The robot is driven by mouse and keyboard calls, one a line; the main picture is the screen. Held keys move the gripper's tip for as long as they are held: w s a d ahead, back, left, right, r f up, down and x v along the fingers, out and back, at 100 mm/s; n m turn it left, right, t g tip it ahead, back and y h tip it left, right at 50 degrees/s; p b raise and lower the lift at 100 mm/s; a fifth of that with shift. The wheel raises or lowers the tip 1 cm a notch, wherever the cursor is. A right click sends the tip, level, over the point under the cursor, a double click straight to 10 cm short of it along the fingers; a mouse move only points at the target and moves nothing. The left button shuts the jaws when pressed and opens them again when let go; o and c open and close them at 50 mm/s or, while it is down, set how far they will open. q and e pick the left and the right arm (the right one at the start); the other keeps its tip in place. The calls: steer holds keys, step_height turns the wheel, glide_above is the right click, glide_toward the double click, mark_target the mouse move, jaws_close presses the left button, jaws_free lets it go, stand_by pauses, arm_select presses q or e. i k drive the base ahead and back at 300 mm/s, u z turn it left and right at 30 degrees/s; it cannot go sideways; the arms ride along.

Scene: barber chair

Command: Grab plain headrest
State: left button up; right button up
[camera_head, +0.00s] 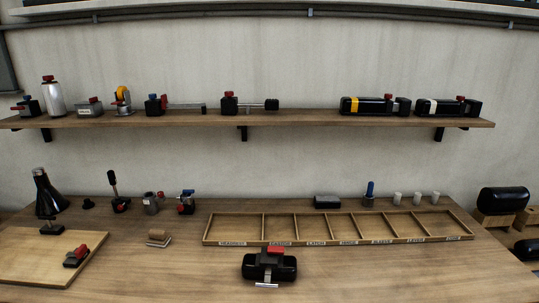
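A black padded headrest (253,266) with no coloured band lies on the front middle of the table, with a red part on top and a pale metal bar at its front. On the shelf at right are two similar black headrests: one with a yellow band (350,105) and one with a pale band (425,106). A plain black rounded cushion (503,200) rests on a wooden block at the far right; I cannot tell if it is a headrest. Neither of my grippers is in view.
A shallow wooden tray (209,228) with several labelled, empty compartments lies behind the headrest. A wooden board (30,262) with a red-handled part is at left. Small fittings line the table's back, and more stand on the shelf (300,119). The table's front right is clear.

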mark_target(285, 268)
steer(key=u, duration=0.2)
steer(key=k, duration=0.5)
steer(key=u, duration=0.55)
steer(key=k, duration=0.65)
steer(key=z, duration=0.8)
steer(key=i, duration=1.6)
steer(key=u, duration=0.75)
